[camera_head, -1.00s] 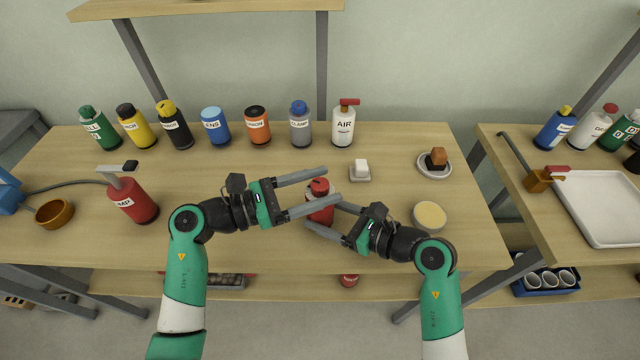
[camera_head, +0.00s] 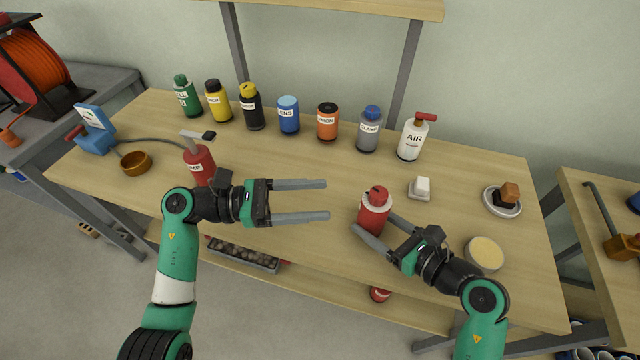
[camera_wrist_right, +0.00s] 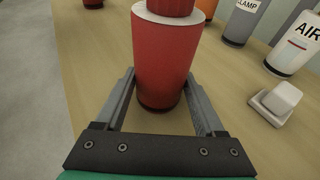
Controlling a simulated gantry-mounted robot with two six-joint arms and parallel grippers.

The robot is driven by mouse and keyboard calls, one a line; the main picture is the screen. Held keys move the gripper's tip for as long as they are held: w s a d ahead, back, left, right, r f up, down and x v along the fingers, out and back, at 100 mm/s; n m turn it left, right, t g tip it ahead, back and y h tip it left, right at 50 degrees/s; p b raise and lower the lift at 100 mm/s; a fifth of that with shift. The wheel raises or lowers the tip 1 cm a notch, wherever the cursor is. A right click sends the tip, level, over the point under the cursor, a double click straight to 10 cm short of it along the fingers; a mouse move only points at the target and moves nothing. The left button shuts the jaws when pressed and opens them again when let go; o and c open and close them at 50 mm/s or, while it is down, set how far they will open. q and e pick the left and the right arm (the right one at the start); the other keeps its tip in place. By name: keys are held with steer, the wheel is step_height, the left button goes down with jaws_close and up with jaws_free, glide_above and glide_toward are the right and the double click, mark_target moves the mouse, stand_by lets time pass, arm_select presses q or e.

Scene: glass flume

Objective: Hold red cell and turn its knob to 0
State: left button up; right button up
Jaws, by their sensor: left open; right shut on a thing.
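The red cell (camera_head: 374,214) is upright at the front middle of the table, with a pale ring below its red knob (camera_head: 377,194). My right gripper (camera_head: 376,229) is shut on its body from the front right. In the right wrist view the cell (camera_wrist_right: 165,62) stands between the two fingers, its knob cut off by the top edge. I cannot read the knob's setting or tell whether the base touches the table. My left gripper (camera_head: 328,200) is open and empty, left of the cell, its fingers pointing at it with a gap between.
A row of bottles runs along the back, ending in the white AIR bottle (camera_head: 412,138). A white block on a small dish (camera_head: 420,188), a saucer (camera_head: 502,204) and a round cream-topped pot (camera_head: 485,253) lie to the right. The red pump bottle (camera_head: 199,164) stands behind my left arm.

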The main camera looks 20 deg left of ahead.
steer(key=o, duration=1)
steer(key=shift+c, duration=0.2)
